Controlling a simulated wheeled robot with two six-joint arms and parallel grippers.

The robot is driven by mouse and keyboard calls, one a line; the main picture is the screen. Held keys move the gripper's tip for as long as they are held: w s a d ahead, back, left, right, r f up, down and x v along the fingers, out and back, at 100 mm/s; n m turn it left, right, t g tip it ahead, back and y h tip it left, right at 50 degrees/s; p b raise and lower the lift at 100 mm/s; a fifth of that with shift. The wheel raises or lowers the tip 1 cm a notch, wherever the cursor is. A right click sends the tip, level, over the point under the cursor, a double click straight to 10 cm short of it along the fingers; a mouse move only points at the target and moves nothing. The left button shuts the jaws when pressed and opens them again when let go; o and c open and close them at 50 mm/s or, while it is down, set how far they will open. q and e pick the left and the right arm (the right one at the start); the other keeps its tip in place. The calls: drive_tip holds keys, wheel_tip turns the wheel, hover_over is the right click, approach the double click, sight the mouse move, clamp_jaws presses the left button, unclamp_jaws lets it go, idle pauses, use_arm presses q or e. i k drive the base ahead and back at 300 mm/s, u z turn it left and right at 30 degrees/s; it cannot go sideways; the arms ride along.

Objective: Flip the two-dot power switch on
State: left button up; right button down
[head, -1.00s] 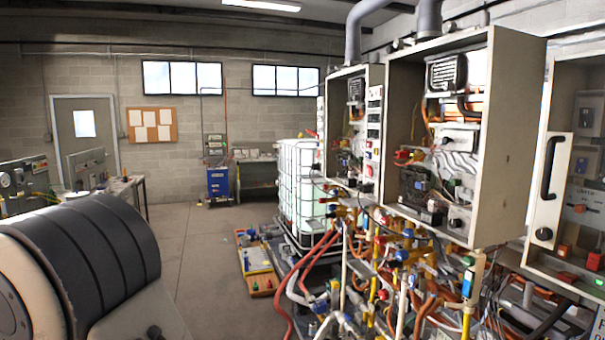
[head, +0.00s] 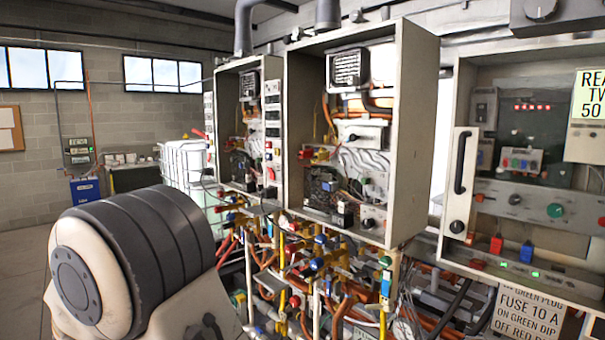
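Two open heater cabinets hang at the middle, a smaller one (head: 230,80) behind and a larger one (head: 418,130) nearer, with wiring, pipes and small controls inside. A third unit, a control cabinet (head: 458,75), stands at the right with its narrow door panel and black handle (head: 463,163). It holds a grey panel (head: 535,203) with knobs and a green button, and red and blue switch-like parts below. I cannot make out two-dot markings, so I cannot tell which switch is the power switch. Neither gripper is in view.
Dense pipes and valves (head: 315,262) fill the space below the cabinets. Printed signs (head: 525,318) show at the right. A white caged tank (head: 186,168) and a blue box (head: 86,190) stand further back. Bare floor shows at far left.

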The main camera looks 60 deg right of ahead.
sight(272, 174)
drive_tip(key=z, duration=0.8)
drive_tip(key=i, duration=1.15)
drive_tip(key=z, duration=0.3)
